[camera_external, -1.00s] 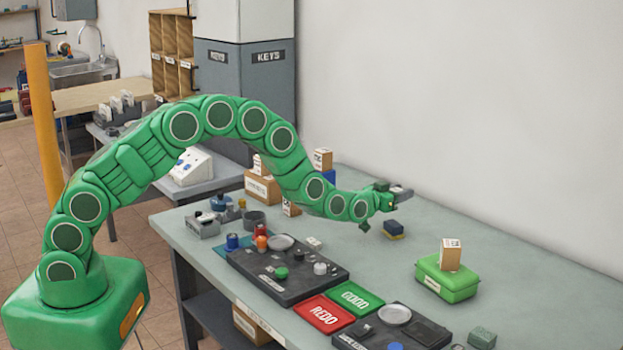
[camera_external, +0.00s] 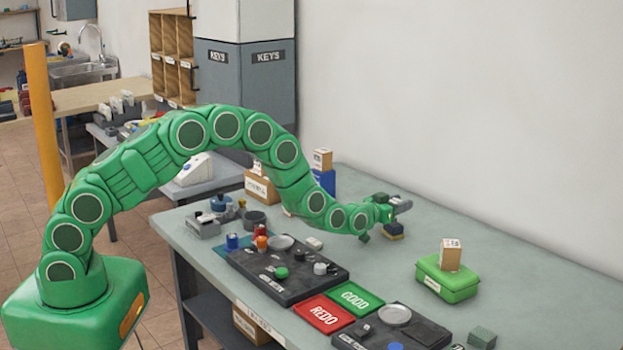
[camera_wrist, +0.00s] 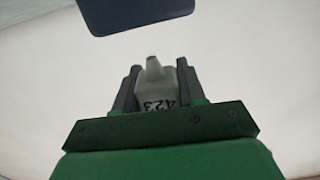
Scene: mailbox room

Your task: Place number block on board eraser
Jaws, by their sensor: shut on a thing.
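My gripper (camera_external: 393,206) is above the table at its far side, with its green wrist to the left of the eraser. In the wrist view its dark fingers (camera_wrist: 155,90) are shut on a pale grey number block (camera_wrist: 154,94) marked 423. The number block also shows as a small grey shape at the gripper's tip (camera_external: 403,204) in the external view. The board eraser (camera_external: 394,233), dark blue over yellow, lies on the table just below the gripper and is partly hidden by it. A dark blue surface, seemingly the eraser (camera_wrist: 135,12), shows at the top of the wrist view.
A green box (camera_external: 447,280) with a small carton on it stands to the right. Red REDO (camera_external: 323,313) and green GOOD (camera_external: 355,298) mats lie in front, beside dark trays (camera_external: 285,300). Cartons and a blue box (camera_external: 324,181) stand behind. Table around the eraser is clear.

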